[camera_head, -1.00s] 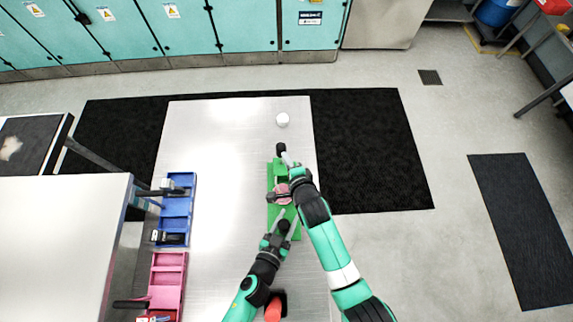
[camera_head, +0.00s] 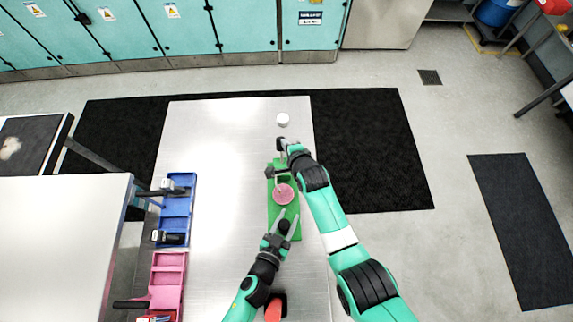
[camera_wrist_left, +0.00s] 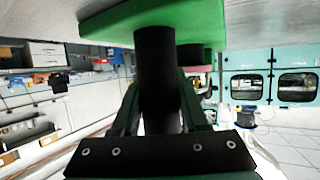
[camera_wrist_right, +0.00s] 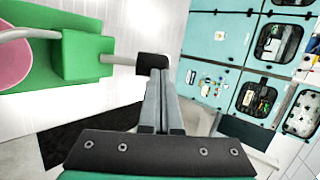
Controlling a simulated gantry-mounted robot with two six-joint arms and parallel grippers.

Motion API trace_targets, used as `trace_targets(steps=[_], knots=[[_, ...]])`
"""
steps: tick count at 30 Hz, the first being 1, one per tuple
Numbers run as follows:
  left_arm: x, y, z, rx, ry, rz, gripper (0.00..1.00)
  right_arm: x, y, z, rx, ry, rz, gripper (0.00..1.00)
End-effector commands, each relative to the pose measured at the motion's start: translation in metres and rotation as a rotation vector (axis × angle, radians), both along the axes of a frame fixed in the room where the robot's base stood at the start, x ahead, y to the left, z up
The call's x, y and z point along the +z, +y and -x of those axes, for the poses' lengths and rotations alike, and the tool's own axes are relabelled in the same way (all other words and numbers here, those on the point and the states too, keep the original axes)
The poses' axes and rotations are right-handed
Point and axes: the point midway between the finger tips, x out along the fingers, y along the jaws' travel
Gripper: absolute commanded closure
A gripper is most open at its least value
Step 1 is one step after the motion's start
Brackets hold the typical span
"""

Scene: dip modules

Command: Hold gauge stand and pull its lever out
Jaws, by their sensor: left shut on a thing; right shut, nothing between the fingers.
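The gauge stand has a green base (camera_head: 272,218) and a round pink dial (camera_head: 285,193) and lies lengthwise on the metal table. My left gripper (camera_head: 287,224) is shut on the black post (camera_wrist_left: 155,55) at the stand's near end; the left wrist view shows the post between its fingers. A thin rod runs from the green block (camera_wrist_right: 85,56) to the lever's black knob (camera_wrist_right: 152,63) at the far end. My right gripper (camera_wrist_right: 162,75) is shut and empty, its fingertips right at the knob; whether they touch it is unclear. In the head view my right gripper (camera_head: 285,146) partly hides the lever.
A white round object (camera_head: 282,120) stands beyond the knob. A blue bin (camera_head: 177,208) and a pink bin (camera_head: 168,280) line the table's left edge. A red item (camera_head: 274,308) lies near my left arm. The table left of the stand is clear.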

Motion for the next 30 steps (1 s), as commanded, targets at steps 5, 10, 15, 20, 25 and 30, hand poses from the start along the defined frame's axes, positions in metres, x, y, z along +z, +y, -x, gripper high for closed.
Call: trace_targets(steps=[5,10,15,20,25,30], knots=[[0.000,0.000,0.000,0.000,-0.001,0.000,1.00,0.000,0.000,0.000,-0.001,0.001,0.001,1.00],[0.000,0.000,0.000,0.000,-0.001,0.000,1.00,-0.001,-0.001,0.000,-0.001,0.001,0.001,1.00],[0.000,0.000,0.000,0.000,-0.001,0.000,1.00,0.002,-0.001,0.003,0.000,0.000,0.001,1.00],[0.000,0.000,0.000,0.000,-0.001,0.000,1.00,0.006,-0.005,0.013,0.000,-0.001,0.001,1.00],[0.000,0.000,0.000,0.000,-0.001,0.000,1.00,0.006,-0.013,0.039,0.000,-0.001,0.001,1.00],[0.000,0.000,0.000,0.000,-0.001,0.000,1.00,0.006,-0.024,0.070,-0.001,0.001,0.001,1.00]])
